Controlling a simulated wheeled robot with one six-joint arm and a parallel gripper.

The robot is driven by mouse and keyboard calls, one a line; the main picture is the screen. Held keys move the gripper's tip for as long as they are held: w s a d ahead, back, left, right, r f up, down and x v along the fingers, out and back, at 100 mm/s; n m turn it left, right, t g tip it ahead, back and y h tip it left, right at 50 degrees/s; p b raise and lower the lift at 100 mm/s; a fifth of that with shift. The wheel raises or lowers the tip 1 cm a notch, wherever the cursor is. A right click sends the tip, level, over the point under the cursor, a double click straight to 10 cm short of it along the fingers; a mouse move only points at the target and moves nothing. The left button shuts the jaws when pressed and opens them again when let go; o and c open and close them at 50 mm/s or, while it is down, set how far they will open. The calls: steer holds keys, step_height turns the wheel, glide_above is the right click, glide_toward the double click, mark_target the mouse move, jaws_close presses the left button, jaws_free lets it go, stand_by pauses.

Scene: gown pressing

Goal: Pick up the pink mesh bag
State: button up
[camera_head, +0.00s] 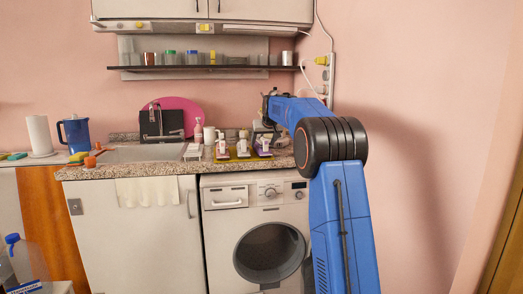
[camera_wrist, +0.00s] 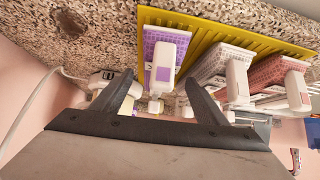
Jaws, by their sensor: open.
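A pink mesh bag (camera_wrist: 276,71) lies on a yellow ribbed mat (camera_wrist: 206,27) in the wrist view, right of my gripper, with a white bottle-like thing over part of it. In the head view its pinkish shape (camera_head: 222,155) seems to be at the left end of the mat. A grey-white mesh bag (camera_wrist: 222,60) and a purple mesh bag (camera_wrist: 168,36) lie beside it, each with a white thing in front. My gripper (camera_wrist: 157,77) is open, its fingers on either side of the white thing by the purple bag. I cannot tell how far apart they are in depth.
The speckled counter (camera_wrist: 85,30) holds the mat, with a sink (camera_head: 140,153) to the left and a washing machine (camera_head: 258,235) below. A white cable (camera_wrist: 38,105) runs at the left of the wrist view. A shelf (camera_head: 200,68) hangs above.

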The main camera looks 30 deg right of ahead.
mark_target(261, 144)
steer(key=x, duration=0.3)
steer(key=shift+w+d+f, duration=0.1)
steer(key=shift+w+f, duration=0.05)
steer(key=shift+f, duration=0.1)
steer(key=shift+c, duration=0.3)
steer(key=c, duration=1.2)
steer(key=shift+r, duration=0.15)
